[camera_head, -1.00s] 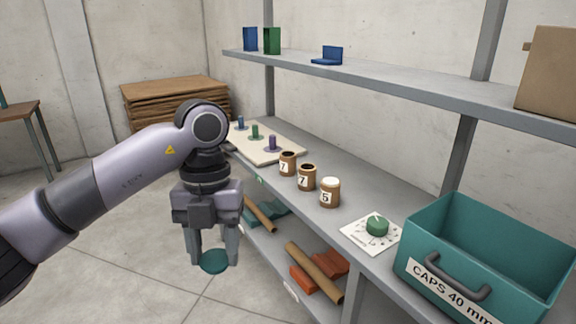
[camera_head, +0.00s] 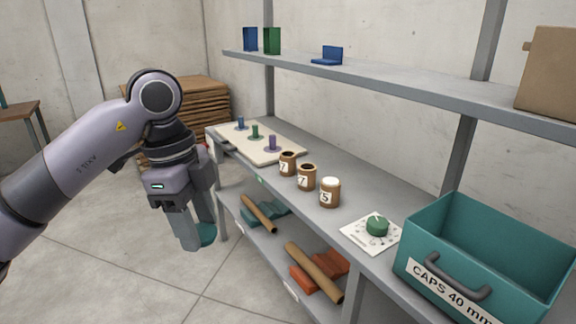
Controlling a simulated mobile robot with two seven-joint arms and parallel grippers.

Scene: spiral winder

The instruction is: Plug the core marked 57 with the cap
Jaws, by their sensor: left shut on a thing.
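My left gripper (camera_head: 198,236) is shut on a teal round cap (camera_head: 208,235) and holds it over the floor, left of the shelf. The cap is tilted and partly hidden by a finger. Three brown cores stand upright in a row on the middle shelf, right of the gripper. The left core (camera_head: 288,169) and the middle core (camera_head: 307,183) have dark open tops, and each label shows a 7. The right core (camera_head: 330,198) has a white top and a label showing a 5. The labels are only partly readable, so I cannot tell which is 57.
A pale board (camera_head: 285,156) with pegs lies behind the cores. An upper shelf (camera_head: 400,84) overhangs. Brown tubes (camera_head: 314,273) lie below.

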